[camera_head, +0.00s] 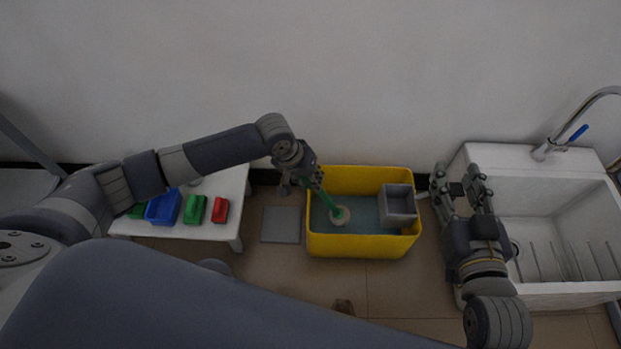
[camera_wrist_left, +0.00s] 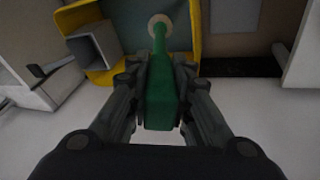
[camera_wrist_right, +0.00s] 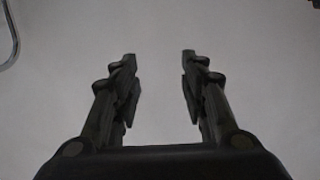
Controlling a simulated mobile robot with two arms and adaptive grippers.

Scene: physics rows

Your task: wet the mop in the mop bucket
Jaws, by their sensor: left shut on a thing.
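The yellow mop bucket (camera_head: 362,245) stands on the floor in the middle of the head view, with blue-grey water (camera_head: 362,212) inside. My left gripper (camera_head: 314,186) is over the bucket's left side, shut on the green handle of the mop (camera_head: 328,204). The handle tilts down to the right, and the pale round mop head (camera_head: 341,216) is at the water; how deep it sits I cannot tell. The green handle (camera_wrist_left: 162,95) lies between the fingers in the left wrist view. My right gripper (camera_head: 462,187) is open and empty, between bucket and sink.
A grey box-shaped wringer (camera_head: 398,203) sits at the bucket's right end. A white sink (camera_head: 480,157) with a tap (camera_head: 548,150) stands at right. A white low table (camera_head: 236,190) at left holds blue, green and red items. A grey square (camera_head: 281,225) lies left of the bucket.

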